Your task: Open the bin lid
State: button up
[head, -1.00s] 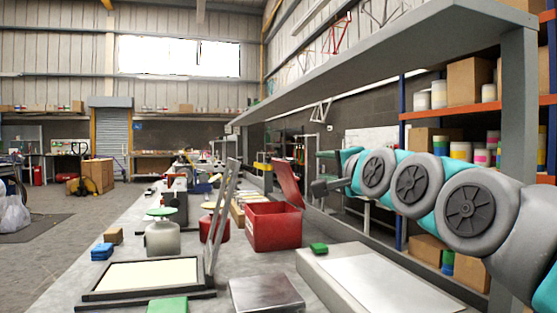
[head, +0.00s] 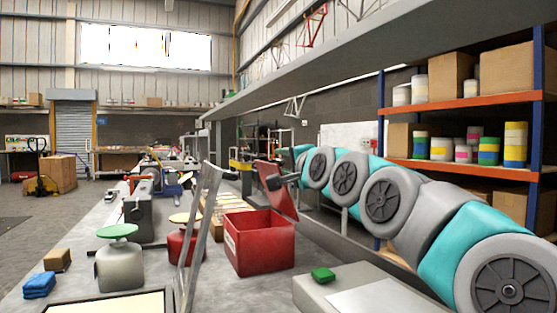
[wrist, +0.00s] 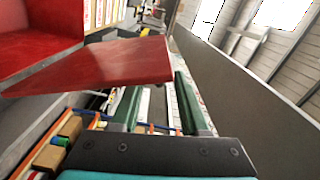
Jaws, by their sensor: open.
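The red bin (head: 262,245) stands on the bench, its open top showing a dark inside. In the wrist view the bin (wrist: 35,32) is at upper left and the lid (wrist: 110,65) stretches right across the front of the fingers. My gripper (wrist: 158,95) is open with two green fingers and nothing held. In the head view my gripper (head: 280,168) is at the lid's upper part; I cannot tell whether it touches.
A grey canister with a green top (head: 120,265) and an upright metal frame (head: 200,230) stand left of the bin. A grey box with a green block (head: 322,274) lies in front. A long shelf (head: 400,55) hangs above, and an orange rack (head: 460,105) is at right.

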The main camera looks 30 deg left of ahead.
jog(key=shift+x, duration=1.45)
grip_shut()
dwell(0.5)
